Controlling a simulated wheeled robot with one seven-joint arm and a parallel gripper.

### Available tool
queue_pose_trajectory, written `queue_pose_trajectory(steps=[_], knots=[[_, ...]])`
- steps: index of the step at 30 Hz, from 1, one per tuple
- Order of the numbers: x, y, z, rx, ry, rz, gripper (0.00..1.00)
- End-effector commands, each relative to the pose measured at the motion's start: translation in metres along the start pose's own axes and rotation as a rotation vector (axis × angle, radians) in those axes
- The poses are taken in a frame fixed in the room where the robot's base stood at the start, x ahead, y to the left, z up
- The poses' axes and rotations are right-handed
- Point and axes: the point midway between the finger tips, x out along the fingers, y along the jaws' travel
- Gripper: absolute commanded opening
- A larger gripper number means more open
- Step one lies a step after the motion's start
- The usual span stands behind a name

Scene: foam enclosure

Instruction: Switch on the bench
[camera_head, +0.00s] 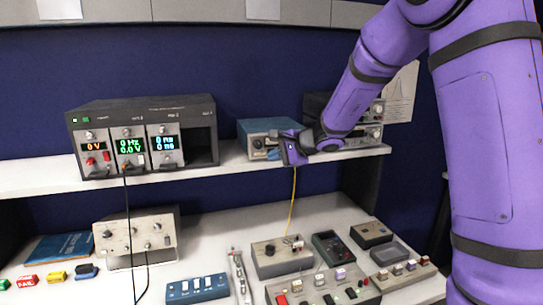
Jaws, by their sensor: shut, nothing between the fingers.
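The bench has a white shelf (228,173) above a white worktop (215,237). My gripper (281,152) is in front of the blue-topped instrument (258,143) on the shelf, covering part of its front. It is shut and holds nothing; I cannot tell whether it touches the instrument. The grey rack unit (145,110) at the shelf's left has lit orange, green and blue displays. A blue strip with several white switches (197,289) lies at the worktop's front. I cannot tell which control switches the bench on.
Other instruments (372,127) stand behind my arm. A yellow cable (292,205) hangs below the shelf to a grey box (282,258). A beige box with knobs (136,235), a panel of coloured buttons (322,287) and small coloured blocks (57,276) crowd the worktop. The shelf's middle is free.

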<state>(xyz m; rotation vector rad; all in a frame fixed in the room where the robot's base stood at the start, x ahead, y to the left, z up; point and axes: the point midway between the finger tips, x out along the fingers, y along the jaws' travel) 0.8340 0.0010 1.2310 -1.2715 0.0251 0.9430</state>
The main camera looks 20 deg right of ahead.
Motion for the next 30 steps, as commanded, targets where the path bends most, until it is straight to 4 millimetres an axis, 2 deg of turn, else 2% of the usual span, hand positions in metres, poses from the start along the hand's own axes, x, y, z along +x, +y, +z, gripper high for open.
queue_pose_trajectory(steps=[30], knots=[[0.0065, -0.0049, -0.0046, 0.0, 0.0, 0.0, 0.0]])
